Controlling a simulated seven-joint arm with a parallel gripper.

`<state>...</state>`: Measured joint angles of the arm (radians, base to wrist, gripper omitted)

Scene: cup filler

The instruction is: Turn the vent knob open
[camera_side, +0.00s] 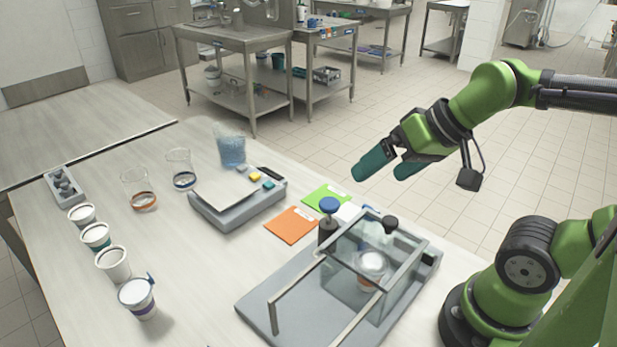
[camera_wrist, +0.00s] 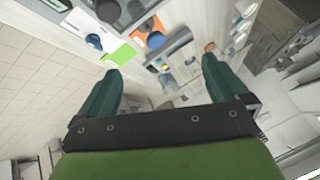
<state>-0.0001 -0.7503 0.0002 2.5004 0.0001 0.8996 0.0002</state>
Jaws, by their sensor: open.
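A clear-walled box with a grey frame (camera_side: 408,290) stands on a grey base at the front right of the table. A blue-topped knob on a dark post (camera_side: 329,206) stands at its back left. A black knob (camera_side: 390,223) sits on its top edge. I cannot tell for certain which of these is the vent knob. A white cup (camera_side: 370,266) stands inside the box, seen through the wall. My gripper (camera_side: 387,168) is open and empty, in the air above and behind the box, apart from both knobs. Its two teal fingers spread wide in the wrist view (camera_wrist: 160,62).
A scale (camera_side: 238,208), an orange card (camera_side: 291,225) and a green card (camera_side: 326,195) lie left of the box. Several cups line the left side, including a lidded one (camera_side: 137,298). Glass beakers (camera_side: 181,170) stand behind. The air around my gripper is clear.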

